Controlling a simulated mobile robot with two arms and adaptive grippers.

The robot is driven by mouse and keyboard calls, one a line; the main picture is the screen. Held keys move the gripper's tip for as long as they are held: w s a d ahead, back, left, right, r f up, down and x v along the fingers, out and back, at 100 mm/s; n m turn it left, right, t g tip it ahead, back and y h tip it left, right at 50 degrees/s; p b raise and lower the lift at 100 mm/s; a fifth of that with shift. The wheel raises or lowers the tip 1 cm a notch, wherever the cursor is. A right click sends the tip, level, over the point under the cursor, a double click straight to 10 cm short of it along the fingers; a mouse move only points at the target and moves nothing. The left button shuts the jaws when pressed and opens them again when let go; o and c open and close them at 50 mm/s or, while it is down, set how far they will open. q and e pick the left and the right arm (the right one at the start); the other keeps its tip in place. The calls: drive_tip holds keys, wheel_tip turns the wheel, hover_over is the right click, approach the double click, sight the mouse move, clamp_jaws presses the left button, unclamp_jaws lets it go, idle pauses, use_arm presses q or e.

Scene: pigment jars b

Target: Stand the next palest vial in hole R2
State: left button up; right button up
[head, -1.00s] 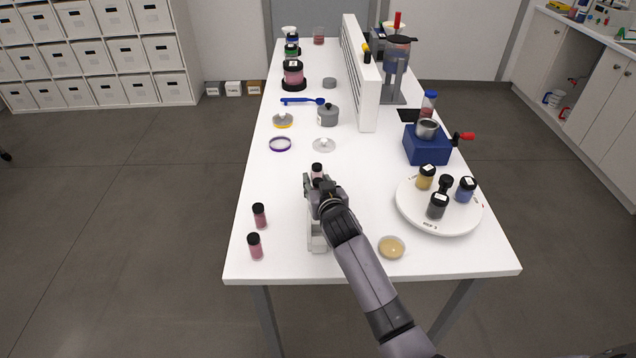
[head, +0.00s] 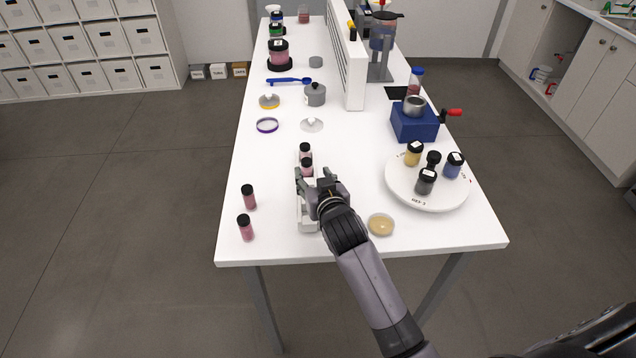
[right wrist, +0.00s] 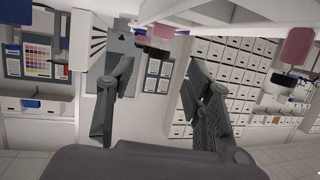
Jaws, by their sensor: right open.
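The white rack (head: 307,222) stands near the table's front, partly hidden by my right gripper. Two pink vials with black caps stand one behind the other at its far end: a farther vial (head: 305,151) and a nearer vial (head: 307,168). Their lower parts are hidden, and I cannot read the hole labels. My right gripper (head: 315,180) is open just on the near side of the nearer vial. In the right wrist view its fingers (right wrist: 160,78) are spread. Two darker pink vials, a far one (head: 249,197) and a near one (head: 245,228), stand on the table left of the rack. My left gripper is out of view.
A round white turntable (head: 428,202) with several dark-capped jars stands right of the rack. A tan dish (head: 381,225) lies near my right arm. A blue box (head: 414,124) with a red handle and a white divider (head: 350,75) stand farther back.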

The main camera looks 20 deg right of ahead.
drive_tip(key=shift+v, duration=1.9)
